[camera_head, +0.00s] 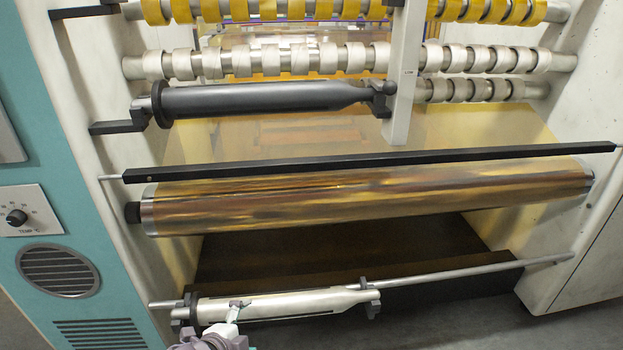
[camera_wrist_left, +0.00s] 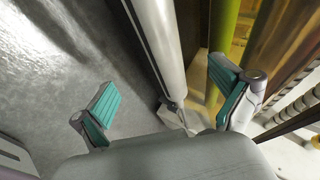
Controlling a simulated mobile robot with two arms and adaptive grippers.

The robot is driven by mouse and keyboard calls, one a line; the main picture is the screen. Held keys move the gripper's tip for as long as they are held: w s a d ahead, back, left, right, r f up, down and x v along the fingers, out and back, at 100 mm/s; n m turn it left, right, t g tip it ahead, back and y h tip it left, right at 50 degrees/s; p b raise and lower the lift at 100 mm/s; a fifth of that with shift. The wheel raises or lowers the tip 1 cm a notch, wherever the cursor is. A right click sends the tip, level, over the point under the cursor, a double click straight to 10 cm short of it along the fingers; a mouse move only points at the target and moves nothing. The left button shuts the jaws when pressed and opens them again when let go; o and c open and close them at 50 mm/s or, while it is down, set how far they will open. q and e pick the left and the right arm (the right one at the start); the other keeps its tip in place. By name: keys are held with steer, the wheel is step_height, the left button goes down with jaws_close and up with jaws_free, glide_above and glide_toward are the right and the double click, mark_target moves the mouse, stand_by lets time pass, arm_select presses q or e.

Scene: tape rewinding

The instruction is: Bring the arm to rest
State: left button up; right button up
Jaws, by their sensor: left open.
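My left gripper (camera_head: 232,316) comes in at the bottom left of the head view, at the front of the lower white shaft (camera_head: 290,305). In the left wrist view the two green-padded fingers (camera_wrist_left: 166,108) are wide apart, with nothing gripped between them. The white shaft (camera_wrist_left: 162,45) runs lengthwise between and beyond the fingers there. I cannot tell whether a finger touches it. My right gripper is in neither view.
Above the lower shaft are a large gold film roll (camera_head: 370,197), a long black bar (camera_head: 370,160) and a black shaft (camera_head: 260,98). A teal panel (camera_head: 45,130) stands at left. Grey floor (camera_wrist_left: 60,90) lies open in the left wrist view.

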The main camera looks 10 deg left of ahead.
arm_select(q)
steer(key=s+f+n+g+y, duration=0.25)
steer(key=s+n+g, duration=0.45)
steer(key=s+n, duration=1.15)
steer(key=s+f+m+g+p, duration=0.2)
steer(key=s+f+m+p, duration=0.25)
steer(key=f+p, duration=0.85)
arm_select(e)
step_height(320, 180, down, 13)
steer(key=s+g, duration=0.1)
arm_select(q)
steer(key=s+a+f+p, duration=0.1)
steer(key=s+f+p, duration=0.2)
steer(key=s, duration=0.5)
steer(key=s+a+f+p, duration=0.2)
steer(key=s+p, duration=0.4)
steer(key=s, duration=0.3)
steer(key=shift+f+g+p, duration=0.3)
steer(key=shift+f+g, duration=0.1)
steer(key=shift+f, duration=0.5)
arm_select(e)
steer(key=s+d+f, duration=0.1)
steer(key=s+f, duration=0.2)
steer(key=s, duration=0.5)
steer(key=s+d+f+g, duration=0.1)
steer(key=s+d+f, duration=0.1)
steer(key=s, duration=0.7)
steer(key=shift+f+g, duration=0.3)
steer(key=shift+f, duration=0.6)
